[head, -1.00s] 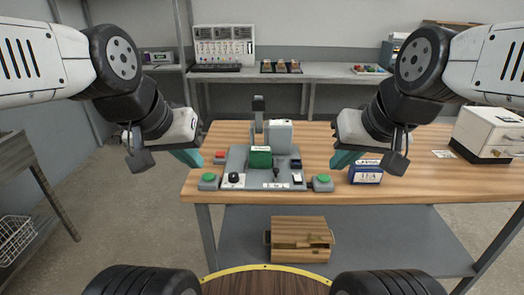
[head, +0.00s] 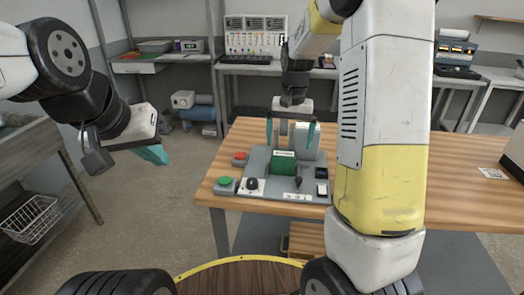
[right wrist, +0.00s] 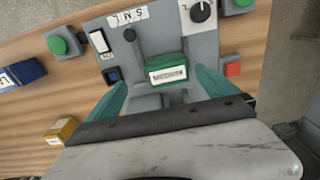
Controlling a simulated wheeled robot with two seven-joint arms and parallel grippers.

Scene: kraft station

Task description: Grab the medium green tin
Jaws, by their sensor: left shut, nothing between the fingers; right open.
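The green tin (head: 283,162) sits in the middle of the grey control station (head: 250,197) on the wooden table. My right gripper (head: 290,133) is open above and just behind the tin, fingers pointing down. In the right wrist view its teal fingers (right wrist: 162,84) spread to either side of the tin, with nothing held. I cannot tell the exact height gap. My left gripper (head: 154,154) is shut and empty, off to the left beyond the table edge.
The station carries green buttons (head: 226,184), a red button (head: 240,157), a black knob (head: 252,184) and a small lever beside S, M, L marks. A blue box (right wrist: 22,74) and a yellow box (right wrist: 60,131) lie on the table. My right arm hides much of the tabletop.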

